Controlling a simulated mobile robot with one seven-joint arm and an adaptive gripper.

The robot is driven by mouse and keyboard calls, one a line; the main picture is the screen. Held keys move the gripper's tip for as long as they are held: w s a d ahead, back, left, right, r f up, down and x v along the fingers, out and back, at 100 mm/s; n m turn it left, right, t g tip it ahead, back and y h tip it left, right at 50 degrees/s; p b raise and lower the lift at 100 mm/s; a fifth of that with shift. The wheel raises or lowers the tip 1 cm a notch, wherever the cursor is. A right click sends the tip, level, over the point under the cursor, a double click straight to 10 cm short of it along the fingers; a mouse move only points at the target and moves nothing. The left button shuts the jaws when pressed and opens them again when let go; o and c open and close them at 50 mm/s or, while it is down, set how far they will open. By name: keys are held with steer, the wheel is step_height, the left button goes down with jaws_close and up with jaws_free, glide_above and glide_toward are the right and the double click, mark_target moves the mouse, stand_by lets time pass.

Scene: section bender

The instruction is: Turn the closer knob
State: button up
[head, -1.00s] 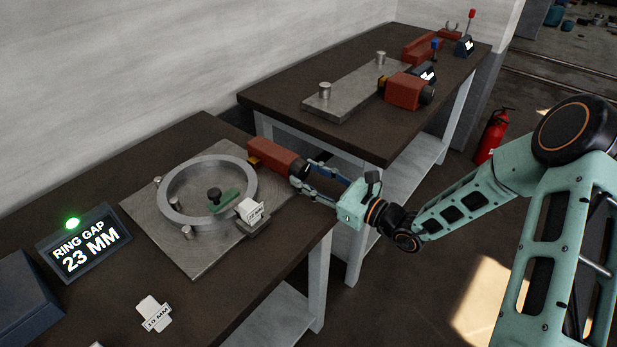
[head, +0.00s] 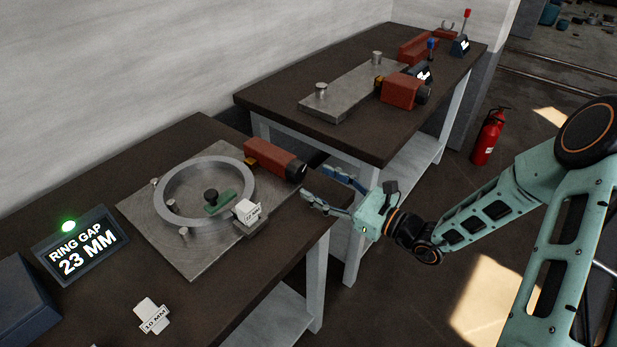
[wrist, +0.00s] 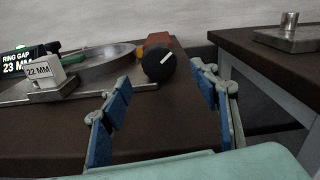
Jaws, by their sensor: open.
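The closer knob is the black round knob (head: 297,173) on the near end of the red closer body (head: 272,157) on the nearer bench. In the wrist view the knob (wrist: 159,62) shows a white pointer line slanting up to the right. My gripper (head: 329,191) is open and empty, a short way right of the knob in the head view and not touching it. In the wrist view the knob lies ahead, between and beyond the two blue-padded fingers (wrist: 162,108). A grey ring (head: 169,212) lies on the metal plate, and the display (head: 82,246) reads "RING GAP 23 MM" with a green lamp lit.
A white 22 MM block (head: 246,211) stands at the plate's right side. A white 10 MM piece (head: 152,316) lies on the near bench. A second bench (head: 270,111) with a similar red device (head: 402,91) stands behind. Open floor lies to the right.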

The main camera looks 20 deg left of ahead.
steer(key=v, duration=0.7)
steer(key=shift+d, duration=0.1)
